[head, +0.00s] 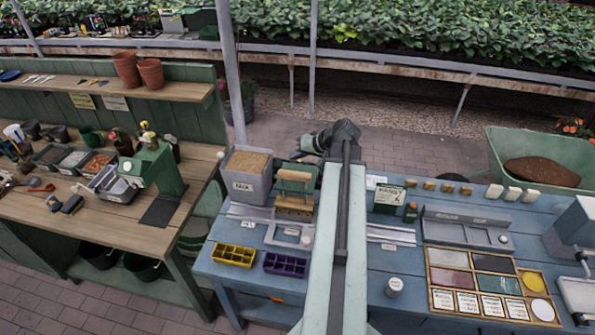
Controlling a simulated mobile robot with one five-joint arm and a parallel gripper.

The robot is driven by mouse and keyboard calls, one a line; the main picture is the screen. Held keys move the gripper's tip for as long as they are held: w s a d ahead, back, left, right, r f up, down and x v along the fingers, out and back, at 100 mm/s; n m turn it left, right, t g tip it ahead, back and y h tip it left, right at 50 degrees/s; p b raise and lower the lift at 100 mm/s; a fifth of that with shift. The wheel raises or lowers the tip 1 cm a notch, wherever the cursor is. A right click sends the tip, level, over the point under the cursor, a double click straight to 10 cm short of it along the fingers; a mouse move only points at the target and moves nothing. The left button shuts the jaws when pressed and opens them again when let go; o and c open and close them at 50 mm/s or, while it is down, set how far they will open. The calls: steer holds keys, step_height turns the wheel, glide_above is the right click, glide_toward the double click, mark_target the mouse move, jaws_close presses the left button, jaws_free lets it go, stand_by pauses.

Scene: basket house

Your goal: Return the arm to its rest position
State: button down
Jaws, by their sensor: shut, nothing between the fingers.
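My arm reaches straight out from the bottom middle of the head view, over the blue workbench (340,262). Its dark far end is above the back edge of the bench. My gripper (304,149) shows small at that end, turned to the left and partly hidden by the arm. It is shut and holds nothing. It appears above and behind the green-and-wood block stand (295,188), apart from it as far as I can tell.
A wooden bench (115,205) is at left, a green wheelbarrow (506,150) at right. Brick floor lies behind.

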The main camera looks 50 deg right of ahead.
steer(key=shift+w+a+f, duration=0.1)
steer(key=shift+w+a, duration=0.05)
steer(key=shift+a, duration=0.05)
steer(key=w+a+f+n+g+y+b, duration=0.1)
steer(key=w+a+f+n+b, duration=0.2)
steer(key=a, duration=0.6)
steer(key=w+a+f+n+g+y+b, duration=0.1)
steer(key=w+a+f+b, duration=0.15)
steer(key=w+a, duration=0.45)
steer(key=w+a+f+n+y+b, duration=0.2)
steer(key=w+a+f, duration=0.1)
steer(key=a, duration=0.8)
steer(key=a+f+n+g+b, duration=0.25)
steer(key=a+f, duration=0.25)
steer(key=a, duration=0.7)
steer(key=s+a+f+n+g+h+b, duration=0.1)
steer(key=s+a+f+g+h, duration=0.15)
steer(key=a, duration=0.25)
steer(key=s+a+f+g+h+b, duration=0.1)
steer(key=s+a+f+b, duration=0.15)
steer(key=s+a, duration=0.2)
steer(key=s+d, duration=0.1)
steer(key=s+d+m+h+p, duration=0.1)
steer(key=s+d+m+g, duration=0.1)
steer(key=d, duration=0.1)
steer(key=shift+f+h, duration=0.35)
